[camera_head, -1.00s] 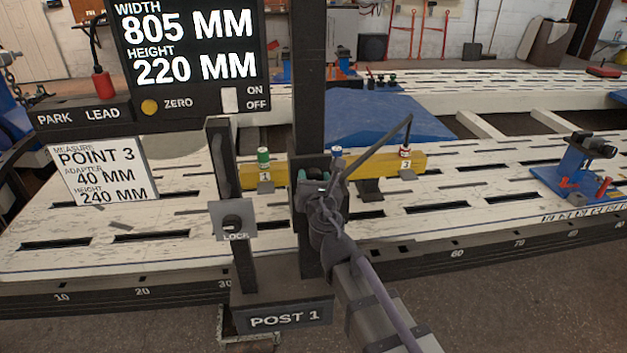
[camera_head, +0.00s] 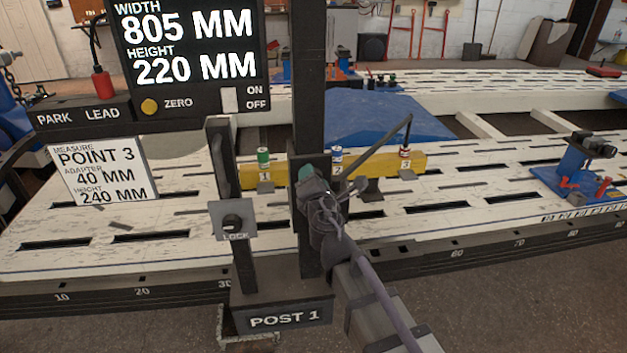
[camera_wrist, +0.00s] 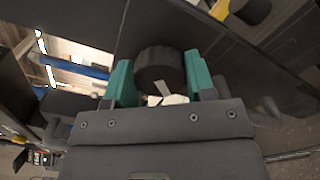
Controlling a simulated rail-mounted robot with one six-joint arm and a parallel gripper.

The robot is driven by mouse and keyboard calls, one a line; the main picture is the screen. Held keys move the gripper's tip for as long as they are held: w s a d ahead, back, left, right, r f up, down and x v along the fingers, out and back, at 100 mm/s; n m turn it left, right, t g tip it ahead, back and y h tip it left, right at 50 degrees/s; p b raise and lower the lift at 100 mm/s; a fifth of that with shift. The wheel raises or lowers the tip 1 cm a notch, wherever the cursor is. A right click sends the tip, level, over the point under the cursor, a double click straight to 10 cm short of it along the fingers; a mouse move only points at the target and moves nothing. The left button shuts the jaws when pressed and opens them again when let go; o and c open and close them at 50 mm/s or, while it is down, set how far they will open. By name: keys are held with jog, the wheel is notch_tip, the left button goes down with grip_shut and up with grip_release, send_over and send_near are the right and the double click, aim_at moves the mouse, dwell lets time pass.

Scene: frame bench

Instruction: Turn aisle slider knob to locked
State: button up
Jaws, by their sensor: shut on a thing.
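In the wrist view, a dark round knob (camera_wrist: 158,58) with a pale pointer mark on its face sits between the two teal fingers of my gripper (camera_wrist: 158,78). The gripper is shut on this knob. The mark is slanted in the picture. In the head view my gripper (camera_head: 307,174) is at the dark upright of Post 1 (camera_head: 311,105), and it hides the knob there. A plate marked LOCK (camera_head: 233,222) with another dark round knob is on a thinner upright to the left. No lettering by the held knob can be read.
A yellow bar (camera_head: 391,167) with numbered adapters runs behind the upright. The display (camera_head: 194,60) reads width 805 mm, height 220 mm. A white card (camera_head: 104,172) stands left. A slotted white bench (camera_head: 500,165) fills the background; a blue clamp (camera_head: 575,172) stands right.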

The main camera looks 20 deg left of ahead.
jog(key=m, duration=0.4)
jog(key=shift+m, duration=0.3)
jog(key=m, duration=0.4)
jog(key=shift+m, duration=0.4)
jog(key=o, duration=0.9)
jog(key=shift+o, duration=0.2)
